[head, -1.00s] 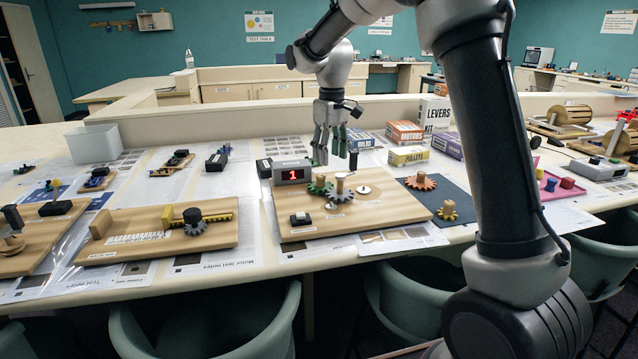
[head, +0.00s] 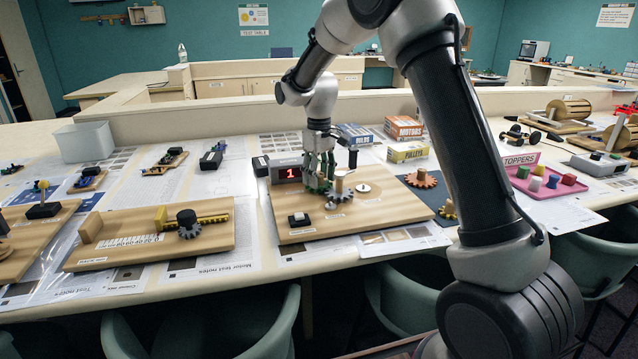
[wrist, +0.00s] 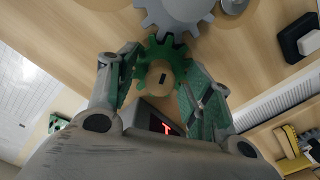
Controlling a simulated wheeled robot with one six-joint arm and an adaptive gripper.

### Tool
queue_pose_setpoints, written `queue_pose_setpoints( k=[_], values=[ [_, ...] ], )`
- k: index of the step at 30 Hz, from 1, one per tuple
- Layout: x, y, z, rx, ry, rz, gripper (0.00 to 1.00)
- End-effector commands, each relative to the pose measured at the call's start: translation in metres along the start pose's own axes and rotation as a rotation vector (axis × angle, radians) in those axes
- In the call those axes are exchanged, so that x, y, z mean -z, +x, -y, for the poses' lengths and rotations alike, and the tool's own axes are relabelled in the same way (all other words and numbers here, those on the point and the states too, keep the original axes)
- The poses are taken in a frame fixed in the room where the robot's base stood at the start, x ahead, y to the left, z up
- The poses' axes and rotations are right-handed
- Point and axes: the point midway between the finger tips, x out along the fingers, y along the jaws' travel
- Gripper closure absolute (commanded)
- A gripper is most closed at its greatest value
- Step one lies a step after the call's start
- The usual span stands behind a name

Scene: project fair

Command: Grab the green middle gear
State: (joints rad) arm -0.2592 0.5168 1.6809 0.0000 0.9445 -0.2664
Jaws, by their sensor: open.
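The green middle gear (wrist: 160,62) is on the wooden gear board (head: 385,212), seen in the wrist view between my two fingers. It has a light round wooden knob on top. It meshes with or sits right against a grey gear (wrist: 174,12). My gripper (wrist: 155,85) is open, with one finger on each side of the green gear; I cannot tell whether they touch it. In the head view my gripper (head: 318,178) is low over the board and mostly hides the green gear.
A box with a red "1" display (head: 287,171) stands close beside my gripper. A black button block (head: 299,220) is at the board's front left. An orange gear (head: 420,179) lies on a dark mat to the right. Boxes (head: 408,152) stand behind.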

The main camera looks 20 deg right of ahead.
Motion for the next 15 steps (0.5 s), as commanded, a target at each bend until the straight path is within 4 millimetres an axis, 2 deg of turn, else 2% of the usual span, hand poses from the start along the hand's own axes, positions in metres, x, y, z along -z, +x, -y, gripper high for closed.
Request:
queue_pose_setpoints(
  k=[8, 15],
  values=[
    [0.0001, 0.0031, 0.0000, 0.000, 0.000, -0.001, 0.51],
    [0.0002, 0.0029, 0.0000, 0.000, 0.000, -0.001, 0.94]
  ],
)
